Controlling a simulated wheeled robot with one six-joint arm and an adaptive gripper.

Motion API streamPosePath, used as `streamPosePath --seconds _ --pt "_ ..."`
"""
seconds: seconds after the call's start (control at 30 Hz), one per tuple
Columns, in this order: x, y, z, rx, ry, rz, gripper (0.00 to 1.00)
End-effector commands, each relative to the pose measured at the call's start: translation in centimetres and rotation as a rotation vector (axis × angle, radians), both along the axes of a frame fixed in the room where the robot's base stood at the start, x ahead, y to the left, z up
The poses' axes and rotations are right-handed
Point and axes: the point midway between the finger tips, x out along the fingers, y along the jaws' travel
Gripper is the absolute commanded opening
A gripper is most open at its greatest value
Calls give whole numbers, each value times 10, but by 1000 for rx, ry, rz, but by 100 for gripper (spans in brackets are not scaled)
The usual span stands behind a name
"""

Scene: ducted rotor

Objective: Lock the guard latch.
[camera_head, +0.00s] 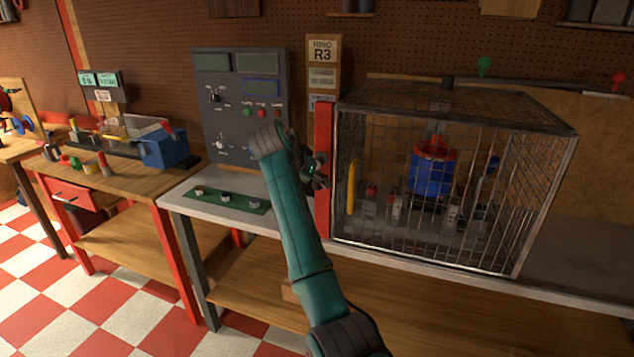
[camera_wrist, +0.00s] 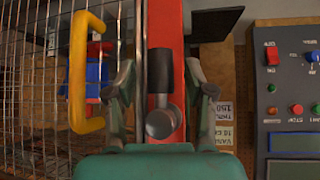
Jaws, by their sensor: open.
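The guard latch (camera_wrist: 160,72) shows in the wrist view as a short lever with a black grip and a round grey end, lying along the red post (camera_wrist: 166,22). The post also shows in the head view (camera_head: 323,128) at the left edge of the guard cage (camera_head: 470,110). My gripper (camera_wrist: 158,78) is open, with one finger on each side of the lever; I cannot tell whether either touches it. In the head view my gripper (camera_head: 317,172) is in front of the post and hides the latch. The cage door's yellow handle (camera_wrist: 82,72) is beside the left finger.
A control panel (camera_head: 228,95) stands left of the post, with a green mat (camera_head: 228,200) in front of it. Inside the wire cage is a blue and red rotor unit (camera_head: 431,175). The panel (camera_wrist: 292,100) shows at the right in the wrist view.

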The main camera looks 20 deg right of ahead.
Motion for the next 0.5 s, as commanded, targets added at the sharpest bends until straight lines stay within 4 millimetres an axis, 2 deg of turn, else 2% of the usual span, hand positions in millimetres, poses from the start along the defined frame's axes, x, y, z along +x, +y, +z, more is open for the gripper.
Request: streamPosePath --seconds 0.3,0.5 --pt "-29 34 45 1 -4 1 54" --pt "-43 48 64 0 -2 0 54"
